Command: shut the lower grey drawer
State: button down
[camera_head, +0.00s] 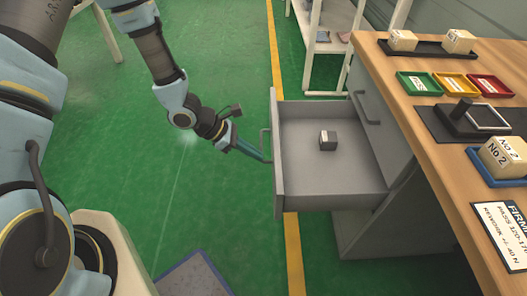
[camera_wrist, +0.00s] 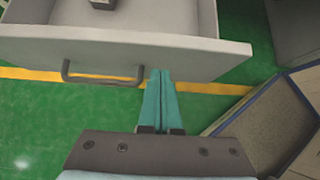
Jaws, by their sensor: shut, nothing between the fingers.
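The lower grey drawer (camera_head: 330,190) is pulled out of the grey cabinet under the wooden bench. Its front panel (camera_wrist: 205,58) and bar handle (camera_wrist: 100,78) show in the wrist view. A small dark block with a pale label (camera_head: 328,140) lies inside the drawer. My gripper (camera_head: 268,160) is shut and empty, its teal fingers pointing at the outer face of the front panel. In the wrist view the fingertips (camera_wrist: 160,72) are at the panel, just right of the handle. I cannot tell whether they touch it.
Another closed drawer handle (camera_head: 367,107) is on the cabinet above the open drawer. The bench top (camera_head: 410,125) carries coloured trays, labelled blocks and a sign. A white shelf (camera_head: 325,50) stands behind. A grey-blue mat or panel (camera_head: 195,275) lies near my base.

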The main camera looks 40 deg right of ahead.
jog(key=shift+s+d+r, duration=0.1)
jog(key=shift+s+d, duration=0.7)
jog(key=shift+d, duration=0.15)
